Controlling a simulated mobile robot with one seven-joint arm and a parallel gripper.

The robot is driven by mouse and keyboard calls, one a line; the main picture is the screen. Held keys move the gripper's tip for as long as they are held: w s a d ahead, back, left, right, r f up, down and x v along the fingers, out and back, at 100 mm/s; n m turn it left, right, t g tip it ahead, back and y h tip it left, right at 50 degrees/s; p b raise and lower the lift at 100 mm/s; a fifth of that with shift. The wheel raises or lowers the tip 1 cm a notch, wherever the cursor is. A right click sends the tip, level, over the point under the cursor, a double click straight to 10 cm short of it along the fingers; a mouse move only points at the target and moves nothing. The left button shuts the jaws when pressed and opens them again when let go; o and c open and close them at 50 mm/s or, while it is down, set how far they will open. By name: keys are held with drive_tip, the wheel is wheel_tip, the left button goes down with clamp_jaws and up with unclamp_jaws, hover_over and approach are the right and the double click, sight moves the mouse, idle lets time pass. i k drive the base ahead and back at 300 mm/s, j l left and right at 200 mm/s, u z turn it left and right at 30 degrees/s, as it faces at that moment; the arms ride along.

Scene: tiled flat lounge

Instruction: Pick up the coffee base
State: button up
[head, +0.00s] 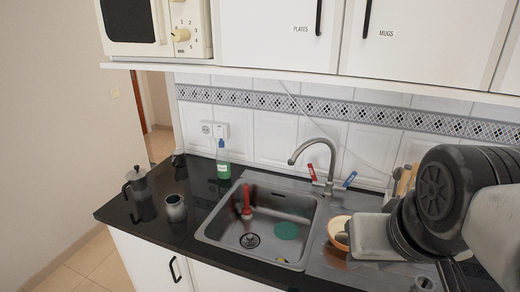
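A small metal pot, open at the top (175,207), stands upright on the dark counter left of the sink; it looks like the coffee base. Just behind and left of it stands a moka-type coffee pot (138,184) with a dark handle, apart from it. My arm reaches in from the right edge, over the right side of the sink area. The grey part at its end (374,236) is far to the right of the metal pot and touches neither pot. My fingertips cannot be made out, and nothing is visibly held.
The sink (213,229) holds a red brush (246,203) and a green round item (286,230). A green soap bottle (223,163) stands behind it, near the tap (318,142). An orange bowl (339,230) sits right. Wall cabinets (280,40) overhang the counter.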

sight(177, 212)
drive_tip(key=j+z, duration=0.75)
drive_tip(key=j, duration=0.3)
drive_tip(key=j+z, duration=0.1)
drive_tip(key=j, duration=0.3)
drive_tip(key=k+j+z, duration=0.1)
drive_tip(key=j, duration=0.25)
drive_tip(key=k+j+z, duration=0.1)
drive_tip(key=j, duration=0.25)
drive_tip(key=k+j, duration=0.1)
drive_tip(key=j, duration=0.25)
drive_tip(key=k+j, duration=0.1)
drive_tip(key=j, duration=0.6)
drive_tip(key=k+j, duration=0.15)
drive_tip(key=j, duration=0.2)
